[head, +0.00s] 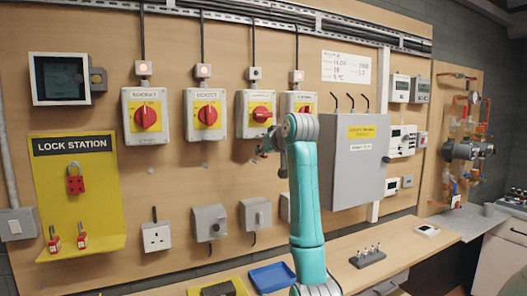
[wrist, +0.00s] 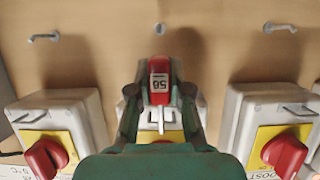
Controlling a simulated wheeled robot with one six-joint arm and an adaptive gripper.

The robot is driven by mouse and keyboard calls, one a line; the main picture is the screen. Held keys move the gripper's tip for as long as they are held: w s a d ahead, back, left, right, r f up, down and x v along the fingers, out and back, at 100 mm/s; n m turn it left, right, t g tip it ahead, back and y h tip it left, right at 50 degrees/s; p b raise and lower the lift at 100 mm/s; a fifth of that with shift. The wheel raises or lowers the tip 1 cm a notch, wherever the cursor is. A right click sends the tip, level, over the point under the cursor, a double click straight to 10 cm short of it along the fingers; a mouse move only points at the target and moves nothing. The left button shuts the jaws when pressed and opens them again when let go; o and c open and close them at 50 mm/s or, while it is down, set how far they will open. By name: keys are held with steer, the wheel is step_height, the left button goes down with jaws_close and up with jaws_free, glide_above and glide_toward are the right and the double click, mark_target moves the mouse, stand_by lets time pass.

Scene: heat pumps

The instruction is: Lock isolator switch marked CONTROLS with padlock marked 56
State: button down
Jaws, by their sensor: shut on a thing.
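My gripper (wrist: 158,95) is shut on a red padlock (wrist: 160,72). Its white label appears upside down and seems to read 56 or 58, and its pale shackle points towards the switch. In the head view my gripper (head: 265,150) is just below the third isolator switch (head: 256,113) from the left. That switch has a red handle turned sideways and a dark lamp above. Its label is too small to read, so I cannot confirm CONTROLS. In the wrist view my gripper mostly hides this switch (wrist: 174,138); I cannot tell whether the shackle touches it.
Isolators with lit lamps stand left (head: 206,113) and right (head: 298,103) of it. A yellow lock station (head: 100,185) holds a red hasp (head: 75,185) and two red padlocks (head: 82,236). A grey cabinet (head: 352,165) is right of my arm. A workbench (head: 390,250) lies below.

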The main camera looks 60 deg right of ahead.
steer(key=c, duration=1)
jaws_free()
steer(key=v, duration=1.2)
